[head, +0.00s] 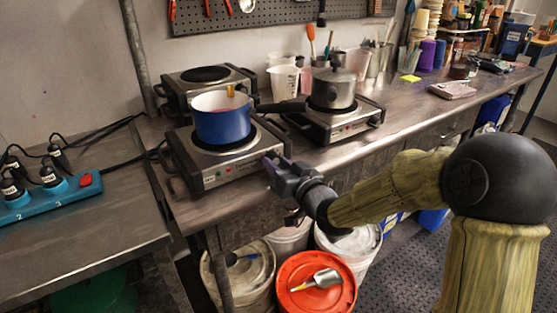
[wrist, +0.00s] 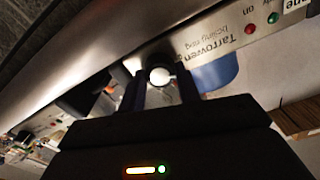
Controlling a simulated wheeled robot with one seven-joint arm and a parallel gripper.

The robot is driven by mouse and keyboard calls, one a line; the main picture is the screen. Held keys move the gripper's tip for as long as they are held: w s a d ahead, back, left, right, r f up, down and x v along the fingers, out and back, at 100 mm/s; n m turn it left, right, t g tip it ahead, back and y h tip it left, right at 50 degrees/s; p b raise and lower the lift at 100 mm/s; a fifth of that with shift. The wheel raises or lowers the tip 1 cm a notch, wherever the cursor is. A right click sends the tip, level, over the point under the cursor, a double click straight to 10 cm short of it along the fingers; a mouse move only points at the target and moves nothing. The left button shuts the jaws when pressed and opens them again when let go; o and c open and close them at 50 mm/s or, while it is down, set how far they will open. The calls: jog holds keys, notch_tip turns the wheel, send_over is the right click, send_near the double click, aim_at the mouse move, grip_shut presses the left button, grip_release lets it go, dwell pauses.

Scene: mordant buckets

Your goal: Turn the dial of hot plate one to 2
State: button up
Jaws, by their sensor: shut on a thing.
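The front left hot plate (head: 205,178) is a grey unit with a blue pot (head: 222,120) on it. In the head view my gripper (head: 277,164) is at the right end of its front panel and mostly hides the dial there. In the wrist view the round pale-faced dial (wrist: 159,74) sits between my two fingers (wrist: 160,90), which are shut on it. The panel shows upside-down print, a red and a green light, and a partly cut-off white label (wrist: 292,8). The dial's setting cannot be read.
A second hot plate (head: 335,122) with a metal pot (head: 333,90) stands to the right, and a third (head: 200,80) behind. A blue power strip (head: 45,195) lies on the left bench. Buckets, one with an orange lid (head: 300,270), stand below the table edge.

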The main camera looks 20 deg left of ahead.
jog(key=m+p, duration=0.3)
jog(key=m, duration=0.2)
jog(key=shift+m, duration=0.4)
jog(key=shift+m+p, duration=1)
jog(key=shift+m, duration=0.5)
jog(key=shift+f, duration=0.1)
jog(key=o, duration=1)
jog(key=shift+d, duration=0.15)
